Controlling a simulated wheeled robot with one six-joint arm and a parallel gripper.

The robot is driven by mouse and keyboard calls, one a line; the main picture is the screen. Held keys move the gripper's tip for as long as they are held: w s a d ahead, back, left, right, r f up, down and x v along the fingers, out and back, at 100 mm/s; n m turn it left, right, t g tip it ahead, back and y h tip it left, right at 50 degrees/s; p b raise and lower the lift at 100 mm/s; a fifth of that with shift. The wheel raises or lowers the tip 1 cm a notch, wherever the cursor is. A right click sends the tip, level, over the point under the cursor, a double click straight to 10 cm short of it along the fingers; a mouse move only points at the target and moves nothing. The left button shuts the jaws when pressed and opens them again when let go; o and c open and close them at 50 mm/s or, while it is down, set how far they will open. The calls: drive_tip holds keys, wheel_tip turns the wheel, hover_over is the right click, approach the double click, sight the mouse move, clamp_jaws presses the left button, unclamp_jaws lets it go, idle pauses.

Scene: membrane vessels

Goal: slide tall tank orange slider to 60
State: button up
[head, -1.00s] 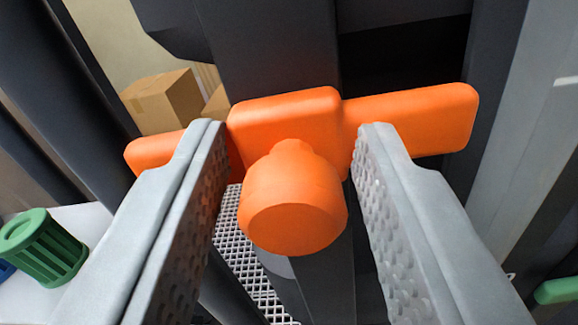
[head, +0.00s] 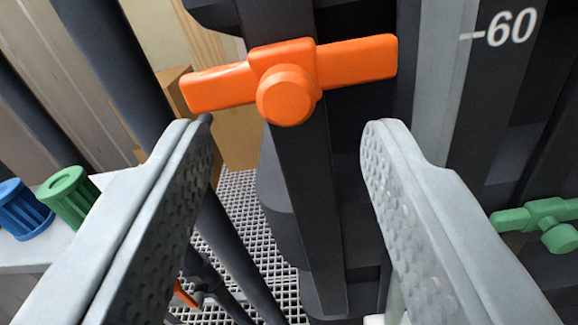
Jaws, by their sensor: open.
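The orange slider (head: 290,76) is a crossbar with a round knob, mounted on a dark upright rail (head: 312,200). It sits in the upper middle of the head view. A white scale mark reading 60 (head: 512,27) shows at the upper right, a little higher in the picture than the slider's right arm. My gripper (head: 288,130) is open and empty. Its two grey fingers are spread wide, and the knob appears beyond and slightly above the fingertips, apart from them. The rest of the scale is out of view.
A green slider (head: 540,220) is on the right. A green ribbed cap (head: 70,195) and a blue one (head: 24,209) sit on a pale surface at the left. A cardboard box (head: 235,135) and grated floor (head: 240,240) lie behind the rail. Dark pipes run at the left.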

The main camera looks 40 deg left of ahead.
drive_tip(key=v, duration=1.1)
drive_tip(key=shift+w, duration=0.15)
drive_tip(key=s+d+r+m+t+h, duration=0.25)
drive_tip(key=s+d+h, duration=0.2)
drive_tip(key=s, duration=0.45)
drive_tip(key=s+d+r+m+t+h, duration=0.1)
drive_tip(key=s+d+r+t+h, duration=0.15)
drive_tip(key=s+d, duration=0.45)
drive_tip(key=s+d+f+g+h, duration=0.1)
drive_tip(key=s+f, duration=0.2)
drive_tip(key=s, duration=0.6)
drive_tip(key=s+d+f+m+g+h, duration=0.1)
drive_tip(key=s+f, duration=0.3)
drive_tip(key=s, duration=0.5)
drive_tip(key=shift+s+d+g+h, duration=0.35)
drive_tip(key=shift+d+h, duration=0.15)
drive_tip(key=shift+d, duration=0.3)
